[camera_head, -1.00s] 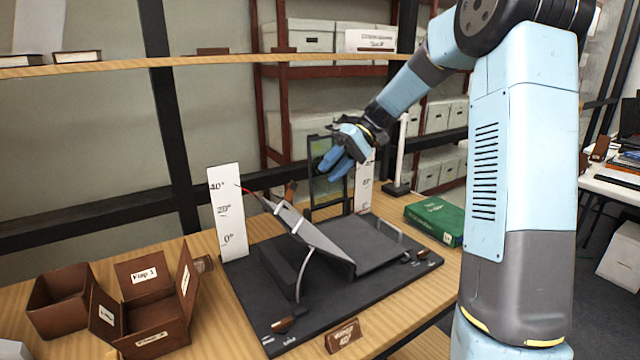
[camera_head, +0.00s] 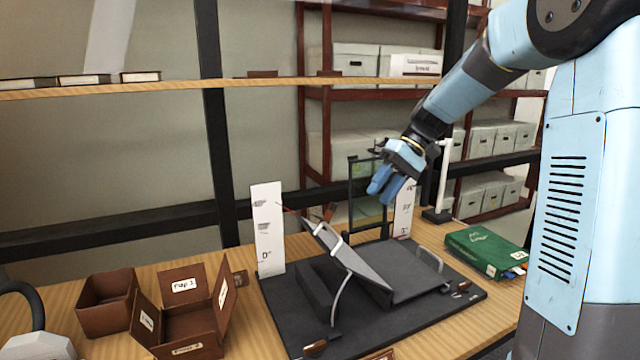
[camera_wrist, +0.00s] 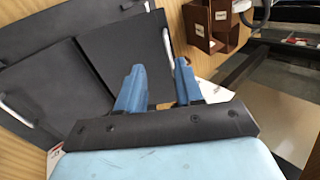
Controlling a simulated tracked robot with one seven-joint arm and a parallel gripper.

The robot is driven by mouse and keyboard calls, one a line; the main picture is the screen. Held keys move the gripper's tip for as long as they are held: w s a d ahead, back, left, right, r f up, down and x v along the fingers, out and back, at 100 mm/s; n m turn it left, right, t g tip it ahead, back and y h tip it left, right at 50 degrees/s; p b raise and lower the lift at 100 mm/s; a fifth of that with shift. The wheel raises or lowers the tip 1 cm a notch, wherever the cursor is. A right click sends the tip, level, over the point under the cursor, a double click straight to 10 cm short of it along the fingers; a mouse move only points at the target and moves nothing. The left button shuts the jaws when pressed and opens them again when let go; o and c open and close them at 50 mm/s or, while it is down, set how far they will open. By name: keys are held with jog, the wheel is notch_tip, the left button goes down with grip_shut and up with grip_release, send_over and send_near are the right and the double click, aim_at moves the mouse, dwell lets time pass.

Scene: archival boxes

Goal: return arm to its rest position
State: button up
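My gripper (camera_head: 392,187) hangs in the air above the back of the dark tilting stand, with its blue fingers pointing down. In the wrist view my gripper (camera_wrist: 160,85) shows two blue fingers apart with nothing between them. The stand (camera_head: 420,320) lies on the wooden table, with its left panel (camera_head: 350,258) tilted up and its right panel (camera_head: 402,268) lower. My arm reaches down to the gripper from the upper right.
White angle boards (camera_head: 267,228) stand at the stand's back. A dark-framed pane (camera_head: 367,195) is behind my gripper. A brown flap box (camera_head: 190,318) and an open brown box (camera_head: 106,302) sit left. A green box (camera_head: 484,250) lies right. A shelf (camera_head: 200,87) runs above.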

jog(key=s+d+m+t+h, duration=0.1)
jog(key=s+d+t+h, duration=0.2)
jog(key=s, duration=0.9)
jog(key=s+d+r+m+t+h, duration=0.1)
jog(key=s+d+t+h, duration=0.3)
jog(key=s, duration=0.9)
jog(key=shift+s+m+t, duration=0.2)
jog(key=shift+m+t, duration=0.5)
jog(key=shift+m, duration=0.1)
jog(key=shift+o, duration=0.4)
dwell(0.6)
